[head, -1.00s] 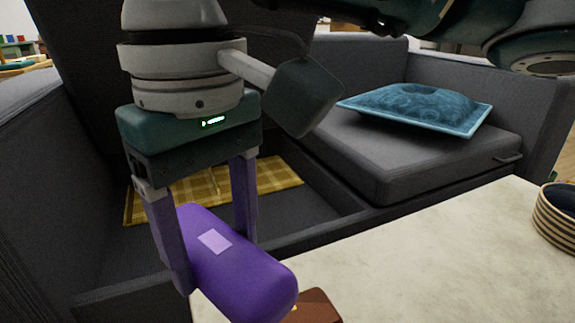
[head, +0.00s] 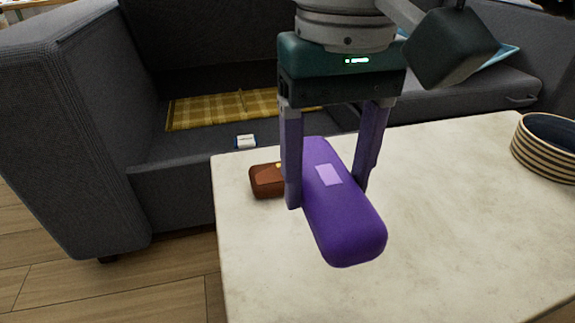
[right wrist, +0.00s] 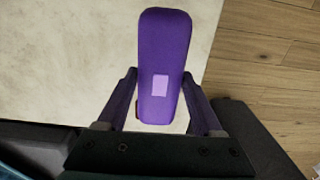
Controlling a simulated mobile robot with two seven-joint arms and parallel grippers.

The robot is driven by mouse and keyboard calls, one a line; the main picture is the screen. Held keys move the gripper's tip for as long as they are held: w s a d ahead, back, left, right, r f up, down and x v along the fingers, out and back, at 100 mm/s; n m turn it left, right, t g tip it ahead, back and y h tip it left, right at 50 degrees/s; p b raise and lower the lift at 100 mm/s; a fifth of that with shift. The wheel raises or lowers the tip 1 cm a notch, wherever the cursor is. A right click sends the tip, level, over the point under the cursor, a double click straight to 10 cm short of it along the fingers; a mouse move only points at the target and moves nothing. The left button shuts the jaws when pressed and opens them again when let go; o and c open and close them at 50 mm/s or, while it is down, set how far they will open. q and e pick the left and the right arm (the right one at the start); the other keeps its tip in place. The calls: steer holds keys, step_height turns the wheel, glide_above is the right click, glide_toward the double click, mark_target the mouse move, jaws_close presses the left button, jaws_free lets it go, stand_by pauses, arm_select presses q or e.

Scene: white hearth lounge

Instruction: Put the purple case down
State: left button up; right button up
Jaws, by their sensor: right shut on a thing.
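The purple case (head: 345,222) is a long rounded box with a pale lilac label on top. My right gripper (head: 325,195) is shut on it, one finger on each side near its middle. In the head view the case appears over the pale table top (head: 455,210); I cannot tell how far above it. In the right wrist view the case (right wrist: 164,45) sits between the two fingers, with the table (right wrist: 70,60) beneath. My left gripper is not in view.
A brown case (head: 266,181) lies on the table just left of the right gripper. A striped bowl (head: 545,148) stands at the right. A grey sofa (head: 60,130) with a yellow checked cloth (head: 215,108) and a small white-and-blue item (head: 245,142) is behind. The table front is clear.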

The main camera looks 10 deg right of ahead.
steer(key=b, duration=0.3)
glide_above(316, 274)
step_height(316, 274, down, 9)
steer(key=shift+r, duration=0.15)
step_height(316, 274, down, 4)
steer(key=shift+f+b, duration=0.15)
steer(key=shift+b, duration=1.05)
steer(key=o, duration=1.4)
